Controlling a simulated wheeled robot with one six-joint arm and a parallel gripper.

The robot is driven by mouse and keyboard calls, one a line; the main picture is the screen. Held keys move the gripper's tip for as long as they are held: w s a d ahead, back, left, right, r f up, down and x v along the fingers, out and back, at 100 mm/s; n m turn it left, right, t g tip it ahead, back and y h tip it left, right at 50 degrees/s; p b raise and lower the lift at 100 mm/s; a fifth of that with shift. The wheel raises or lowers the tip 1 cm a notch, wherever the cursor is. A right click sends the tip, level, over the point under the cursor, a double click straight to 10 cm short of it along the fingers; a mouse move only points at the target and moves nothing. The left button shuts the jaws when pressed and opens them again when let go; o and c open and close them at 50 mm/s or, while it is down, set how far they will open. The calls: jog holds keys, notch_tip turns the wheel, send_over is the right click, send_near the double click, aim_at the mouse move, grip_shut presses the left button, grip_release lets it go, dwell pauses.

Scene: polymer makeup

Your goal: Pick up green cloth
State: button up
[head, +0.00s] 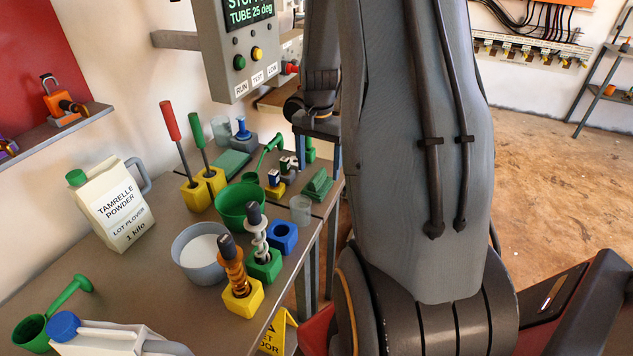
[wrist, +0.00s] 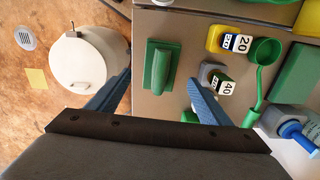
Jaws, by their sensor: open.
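A green piece with a raised ridge along its middle, which looks like the green cloth (head: 318,184), lies on the table near its right edge. In the wrist view the green cloth (wrist: 158,67) appears between the two blue fingers of my gripper (wrist: 160,77). My gripper is open and empty. In the head view my gripper (head: 317,158) hangs near the cloth, partly hidden behind my arm. I cannot tell its exact height above the table.
Labelled blocks, 20 (wrist: 229,40) and 40 (wrist: 222,84), and a green ladle (wrist: 262,60) stand close right of the cloth. A flat green slab (head: 229,165) lies farther left. A clear cup (head: 300,209) is near. A white bin (wrist: 90,60) stands on the floor beyond the table edge.

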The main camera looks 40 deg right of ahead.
aim_at(318, 174)
jog(key=shift+s+a+f+p, duration=0.15)
jog(key=shift+f+p, duration=0.6)
jog(key=shift+f, duration=1.4)
jog(key=shift+c, duration=0.5)
jog(key=c, duration=1)
